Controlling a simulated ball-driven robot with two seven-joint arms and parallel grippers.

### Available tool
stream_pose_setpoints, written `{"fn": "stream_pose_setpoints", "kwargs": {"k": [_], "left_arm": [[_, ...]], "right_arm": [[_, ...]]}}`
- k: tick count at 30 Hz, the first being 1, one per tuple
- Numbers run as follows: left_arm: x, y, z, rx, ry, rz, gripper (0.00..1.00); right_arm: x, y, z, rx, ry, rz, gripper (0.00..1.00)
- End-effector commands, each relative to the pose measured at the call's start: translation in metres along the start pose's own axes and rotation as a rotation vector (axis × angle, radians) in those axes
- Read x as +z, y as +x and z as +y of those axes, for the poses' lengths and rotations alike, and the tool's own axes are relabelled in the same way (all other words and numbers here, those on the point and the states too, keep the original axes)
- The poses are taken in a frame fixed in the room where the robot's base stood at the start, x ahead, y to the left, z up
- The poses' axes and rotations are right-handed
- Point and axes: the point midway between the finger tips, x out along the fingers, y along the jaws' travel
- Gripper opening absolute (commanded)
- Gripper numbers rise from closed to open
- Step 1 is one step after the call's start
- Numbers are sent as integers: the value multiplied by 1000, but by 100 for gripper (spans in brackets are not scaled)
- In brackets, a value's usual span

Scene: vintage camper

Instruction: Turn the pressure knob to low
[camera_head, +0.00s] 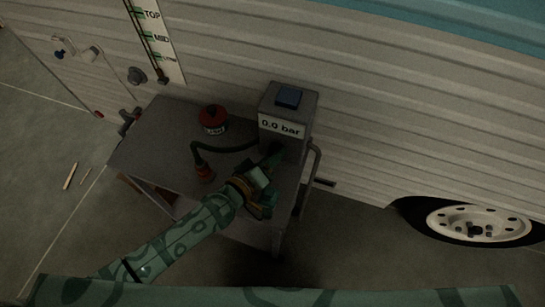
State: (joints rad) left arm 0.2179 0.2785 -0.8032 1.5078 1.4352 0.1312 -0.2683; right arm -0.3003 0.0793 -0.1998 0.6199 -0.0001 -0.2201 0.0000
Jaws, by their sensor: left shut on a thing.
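A grey pressure box (307,118) stands on a small grey table. My left gripper (273,160) reaches the box's front, just below the display. It is shut on what appears to be the pressure knob, a small dark part largely hidden by the fingers. I cannot read the knob's setting. My right gripper is not in view.
A pipe (313,172) is at the box's right. The ribbed camper wall, with a marked scale (155,40), rises behind.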

Motion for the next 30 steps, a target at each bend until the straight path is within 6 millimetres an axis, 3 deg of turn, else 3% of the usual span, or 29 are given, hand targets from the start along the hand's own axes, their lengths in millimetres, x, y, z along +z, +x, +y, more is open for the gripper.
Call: {"fn": "stream_pose_setpoints", "kwargs": {"k": [19,20,21,22,30], "left_arm": [[0,0,-1,16,-48,2,14],[0,0,-1,16,-48,2,42],[0,0,-1,16,-48,2,54],[0,0,-1,16,-48,2,59],[0,0,0,17,-47,3,59]], "right_arm": [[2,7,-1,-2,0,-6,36],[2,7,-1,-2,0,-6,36],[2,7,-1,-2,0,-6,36],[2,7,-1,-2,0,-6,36],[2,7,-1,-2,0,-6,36]]}}
